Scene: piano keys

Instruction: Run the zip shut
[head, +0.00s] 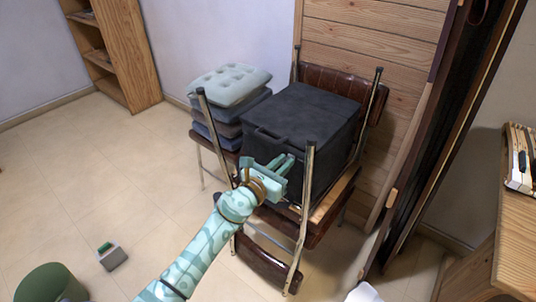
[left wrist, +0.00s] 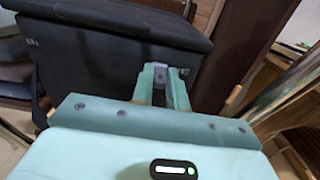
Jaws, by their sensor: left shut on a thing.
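A dark grey, box-shaped bag (head: 315,115) sits on upturned, stacked brown chairs; its near side and lid edge also show in the left wrist view (left wrist: 100,65). My left gripper (head: 285,163), pale green, reaches in from the lower left to the bag's near side. In the left wrist view its fingertips (left wrist: 166,73) are close together at the bag's front, just below the lid edge. They are shut on a small grey piece, seemingly the zip pull (left wrist: 159,72). The zip's track cannot be made out. My right gripper is not in view.
Metal chair legs (head: 307,190) stand up on both sides of the bag, close to my left gripper. Cushions (head: 230,85) are stacked at left on a chair. A wooden panel (head: 370,45) stands behind. A green stool (head: 50,285) is at lower left; the floor between is mostly clear.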

